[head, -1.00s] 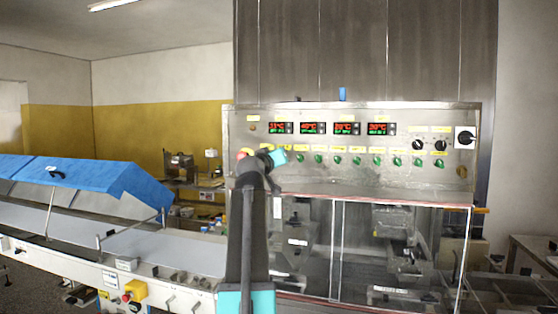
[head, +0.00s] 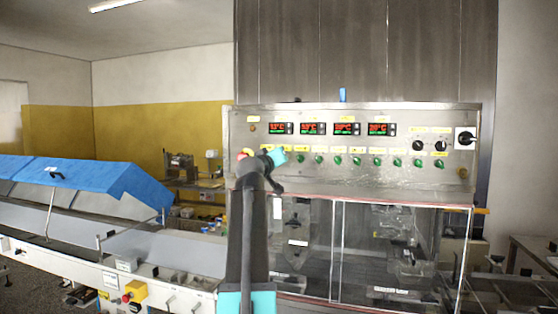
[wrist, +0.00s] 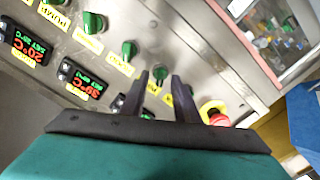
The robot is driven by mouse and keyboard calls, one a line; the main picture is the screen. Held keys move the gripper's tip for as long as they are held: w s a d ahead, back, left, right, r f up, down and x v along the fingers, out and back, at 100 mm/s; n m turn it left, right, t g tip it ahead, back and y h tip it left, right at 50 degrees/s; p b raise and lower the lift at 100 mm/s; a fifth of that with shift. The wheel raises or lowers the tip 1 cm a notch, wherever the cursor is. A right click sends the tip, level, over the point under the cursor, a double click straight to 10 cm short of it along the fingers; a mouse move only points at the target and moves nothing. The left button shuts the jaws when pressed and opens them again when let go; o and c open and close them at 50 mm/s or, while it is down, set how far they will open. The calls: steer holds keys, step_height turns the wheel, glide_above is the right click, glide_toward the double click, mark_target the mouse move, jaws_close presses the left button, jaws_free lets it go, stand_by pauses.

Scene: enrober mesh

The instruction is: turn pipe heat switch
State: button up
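The control panel (head: 400,180) carries a row of green switches (head: 337,160) with yellow labels. The labels are too small or blurred to tell which one is the pipe heat switch. In the wrist view the panel is turned nearly upside down. My gripper (wrist: 163,78) points at the panel with its two dark fingers apart. One green switch (wrist: 160,72) shows at the gap between the fingertips; I cannot tell whether they touch it. Another green switch (wrist: 129,50) is up and left of the fingers.
A red emergency button (wrist: 214,112) with a yellow collar sits close to the right finger in the wrist view. Lit temperature displays (head: 312,129) line the panel above the switches. Glass doors (head: 370,250) are below. A blue-covered conveyor (head: 80,185) stands at the left.

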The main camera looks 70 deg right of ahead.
steer(key=a+b, duration=0.4)
steer(key=a, duration=1)
steer(key=shift+s, duration=0.35)
steer(key=shift+d, duration=0.1)
